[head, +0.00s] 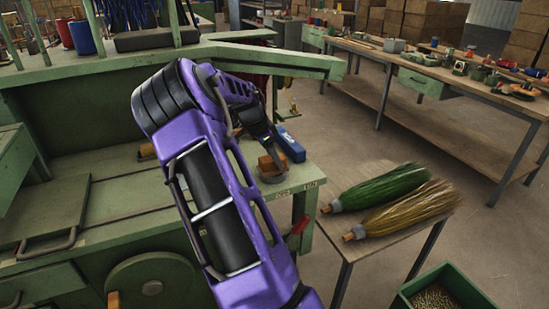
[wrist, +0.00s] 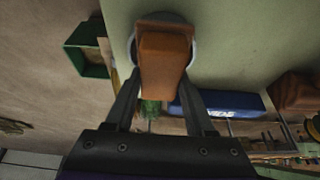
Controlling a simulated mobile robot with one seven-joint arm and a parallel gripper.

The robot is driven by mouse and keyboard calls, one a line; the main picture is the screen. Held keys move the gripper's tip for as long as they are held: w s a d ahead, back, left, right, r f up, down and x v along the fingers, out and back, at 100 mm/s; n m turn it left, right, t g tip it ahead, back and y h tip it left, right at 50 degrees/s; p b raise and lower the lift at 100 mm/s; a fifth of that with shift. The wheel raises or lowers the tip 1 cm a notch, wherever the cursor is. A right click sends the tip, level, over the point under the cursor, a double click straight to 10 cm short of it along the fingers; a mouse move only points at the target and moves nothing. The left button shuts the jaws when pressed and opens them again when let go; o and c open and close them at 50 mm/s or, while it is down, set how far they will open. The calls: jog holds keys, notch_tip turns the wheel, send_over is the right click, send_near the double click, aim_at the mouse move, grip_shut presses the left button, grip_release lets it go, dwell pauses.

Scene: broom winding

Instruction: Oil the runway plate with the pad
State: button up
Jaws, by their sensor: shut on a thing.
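An orange-brown block, which looks like the pad (head: 267,164), is at the right end of the green bench. My gripper (head: 270,147) reaches down from above and is shut on it. In the wrist view the pad (wrist: 163,62) sits between the two fingers of my gripper (wrist: 160,84). A round grey dish (head: 273,178) is right under the pad, and its rim shows around the pad in the wrist view (wrist: 193,45). I cannot tell whether the pad touches the dish. I cannot pick out the runway plate for sure; my arm hides part of the bench top.
A blue box (head: 290,146) lies just behind the dish, close to my gripper. A small table (head: 385,238) with a green and a straw-coloured broom head stands to the right. A green crate (head: 440,292) is on the floor. The bench's raised shelf (head: 100,66) runs behind my arm.

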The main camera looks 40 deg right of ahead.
dwell(0.4)
jog(key=shift+r+p, duration=2.5)
jog(key=shift+r, duration=1)
